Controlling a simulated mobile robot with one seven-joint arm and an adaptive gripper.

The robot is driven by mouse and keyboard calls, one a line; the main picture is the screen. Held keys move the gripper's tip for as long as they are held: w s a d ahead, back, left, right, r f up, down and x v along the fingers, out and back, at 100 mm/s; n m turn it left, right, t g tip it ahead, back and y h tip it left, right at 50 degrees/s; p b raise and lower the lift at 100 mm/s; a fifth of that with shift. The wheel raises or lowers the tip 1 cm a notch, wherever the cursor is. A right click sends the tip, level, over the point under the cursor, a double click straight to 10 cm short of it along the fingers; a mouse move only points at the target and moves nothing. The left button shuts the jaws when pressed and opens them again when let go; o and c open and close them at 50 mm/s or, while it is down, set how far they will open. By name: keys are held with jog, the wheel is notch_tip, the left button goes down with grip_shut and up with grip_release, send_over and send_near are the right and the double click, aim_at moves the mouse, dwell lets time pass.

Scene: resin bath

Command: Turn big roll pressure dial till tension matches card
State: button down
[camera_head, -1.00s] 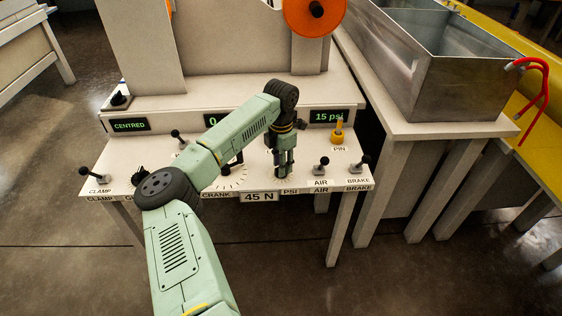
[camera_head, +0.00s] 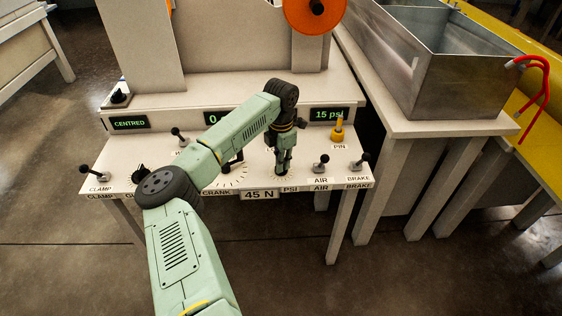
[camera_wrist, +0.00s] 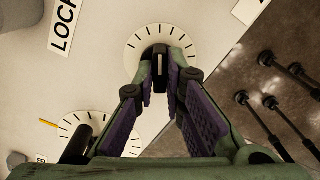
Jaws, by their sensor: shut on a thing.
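My gripper (camera_head: 282,172) points down at the panel's front, just behind the PSI label (camera_head: 290,189). In the wrist view its fingers (camera_wrist: 160,80) are closed around a small black dial knob (camera_wrist: 160,66) with a pale pointer line. The knob sits in a round white scale (camera_wrist: 137,48) with black ticks, partly hidden by the fingers. A green readout (camera_head: 329,116) shows 15 psi. A card (camera_head: 259,195) on the front edge reads 45 N. A second readout (camera_head: 213,120) is mostly hidden by my arm, with only a 0 showing.
A second dial scale (camera_wrist: 75,118) with a yellow mark lies close by. Black levers stand at AIR (camera_head: 321,161), BRAKE (camera_head: 362,161) and CLAMP (camera_head: 89,171). A yellow pin (camera_head: 338,131) stands behind. A metal bath (camera_head: 450,85) is at the right.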

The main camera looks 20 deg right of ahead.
jog(key=shift+m+b, duration=0.4)
jog(key=shift+f+m+b, duration=0.1)
jog(key=shift+m+b, duration=0.65)
jog(key=shift+m, duration=0.25)
jog(key=m+b, duration=0.2)
jog(key=m, duration=0.2)
jog(key=shift+m, duration=0.3)
jog(key=m+b, duration=0.1)
jog(key=m, duration=0.2)
jog(key=shift+m+b, duration=0.35)
jog(key=shift+m, duration=1.75)
jog(key=c, duration=1.7)
grip_release()
jog(key=shift+o, duration=0.2)
